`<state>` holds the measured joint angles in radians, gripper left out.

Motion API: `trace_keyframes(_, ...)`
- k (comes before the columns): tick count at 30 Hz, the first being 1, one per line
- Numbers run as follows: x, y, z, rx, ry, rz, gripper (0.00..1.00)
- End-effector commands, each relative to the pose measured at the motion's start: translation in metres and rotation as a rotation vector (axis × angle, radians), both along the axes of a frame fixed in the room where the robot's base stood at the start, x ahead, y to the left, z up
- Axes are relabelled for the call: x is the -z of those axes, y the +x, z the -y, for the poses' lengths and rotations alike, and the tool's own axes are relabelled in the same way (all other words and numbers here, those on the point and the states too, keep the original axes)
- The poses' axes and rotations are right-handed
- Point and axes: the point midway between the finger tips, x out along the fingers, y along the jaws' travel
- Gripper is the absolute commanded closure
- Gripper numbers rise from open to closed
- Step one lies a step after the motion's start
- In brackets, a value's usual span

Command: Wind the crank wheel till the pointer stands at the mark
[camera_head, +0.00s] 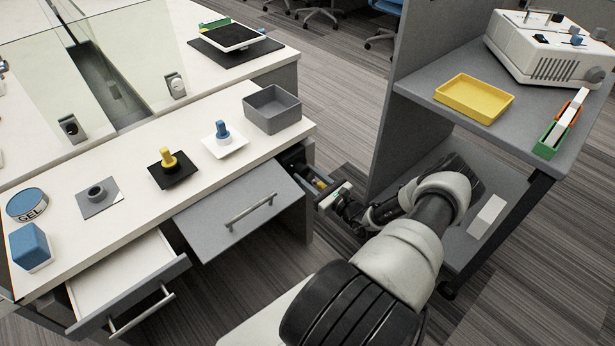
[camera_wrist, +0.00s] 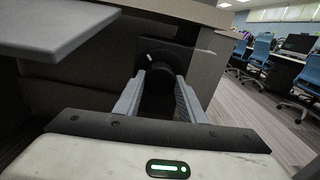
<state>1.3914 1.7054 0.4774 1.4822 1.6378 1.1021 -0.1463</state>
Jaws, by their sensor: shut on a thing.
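A dark round part (camera_wrist: 158,78), which looks like the crank wheel's handle, sits between the two grey fingers of my gripper (camera_wrist: 160,92) in the wrist view. The gripper is shut on it. Behind it is a dark panel (camera_wrist: 180,54) on the desk's end, with a small white tick (camera_wrist: 149,57); I cannot tell whether this is the pointer or the mark. In the head view my gripper (camera_head: 317,180) reaches the desk's right end, beside the dark unit (camera_head: 291,156). The rest of the wheel is hidden or too small to make out.
A grey shelf unit (camera_head: 420,85) with a yellow tray (camera_head: 474,98) stands right of my arm. Several small items stand on the white desk (camera_head: 130,150).

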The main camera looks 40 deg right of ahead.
Motion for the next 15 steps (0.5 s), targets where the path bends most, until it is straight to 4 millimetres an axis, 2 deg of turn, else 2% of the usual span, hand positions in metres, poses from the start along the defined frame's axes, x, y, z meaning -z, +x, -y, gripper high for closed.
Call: trace_keyframes(15, 0.0022, -0.0006, -0.0001, 0.001, 0.459, -0.038, 0.86)
